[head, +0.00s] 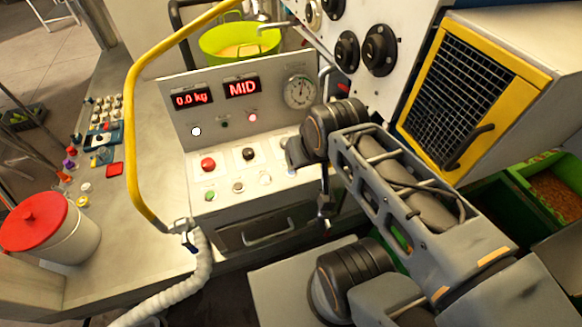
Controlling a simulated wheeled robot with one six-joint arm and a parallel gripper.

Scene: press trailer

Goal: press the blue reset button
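A control panel (222,176) stands in the middle of the head view, with a sloped white front. It has a red button (208,163), a black button (249,154), and a lower row of small green, grey and white buttons (238,187). I cannot make out a blue button on it. My wrist covers the panel's right end and could hide one. My arm reaches in from the lower right. My gripper (297,154) seems to be the dark grey end over the panel's right part. Its fingers are not clear, and I cannot tell whether it touches the panel.
A yellow rail (134,115) arches left of the panel. A white hose (187,287) hangs below it. A red-lidded white tub (47,232) and several small coloured items stand at left. A yellow-framed grille (460,85) and green bins (546,186) are at right.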

